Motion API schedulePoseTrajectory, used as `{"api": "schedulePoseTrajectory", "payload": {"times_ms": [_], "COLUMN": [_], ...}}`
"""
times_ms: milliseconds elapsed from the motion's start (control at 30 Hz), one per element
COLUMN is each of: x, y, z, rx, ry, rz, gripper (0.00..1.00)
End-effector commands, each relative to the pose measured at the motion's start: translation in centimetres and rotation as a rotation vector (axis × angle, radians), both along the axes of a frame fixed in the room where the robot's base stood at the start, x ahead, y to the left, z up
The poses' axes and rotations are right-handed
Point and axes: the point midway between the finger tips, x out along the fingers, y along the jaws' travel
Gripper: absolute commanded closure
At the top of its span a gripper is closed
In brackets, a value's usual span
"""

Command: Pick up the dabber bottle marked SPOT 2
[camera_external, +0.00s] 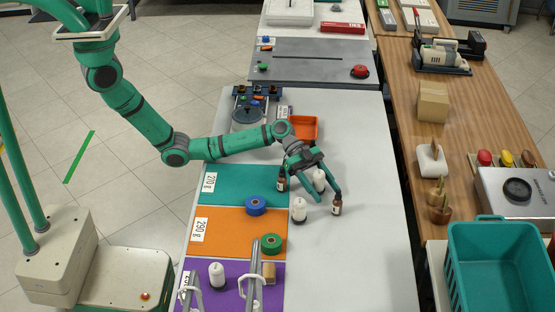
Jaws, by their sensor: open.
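Small bottles stand on the white table (355,255). Three white bottles also show: a near white bottle (299,210), a far white bottle (319,181) and one white bottle (217,275) on the purple area. Label text is too small to read, so I cannot tell which is SPOT 2. My gripper (330,196) is open and empty, reaching down among the bottles. Its fingers partly cover the space around the far white bottle.
Coloured zones at the left hold a blue spool (256,206) and a green spool (271,243). An orange tray (303,128) and a scale-like device (249,115) stand behind. A teal crate (500,265) is at the right. The table's right side is clear.

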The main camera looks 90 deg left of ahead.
Motion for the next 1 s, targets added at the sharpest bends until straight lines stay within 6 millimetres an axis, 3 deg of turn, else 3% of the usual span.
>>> {"api": "schedulePoseTrajectory", "payload": {"times_ms": [267,467,767,1000], "x": [0.2,0.2,0.2,0.3], "y": [-0.2,-0.2,-0.2,-0.1], "z": [-0.1,-0.1,0.2,3.5], "rx": [-0.001,0.000,0.000,0.002], "ry": [-0.001,0.000,-0.002,-0.005], "rz": [0.001,0.001,0.001,0.000], "gripper": [0.46,0.93,0.93,0.93]}}
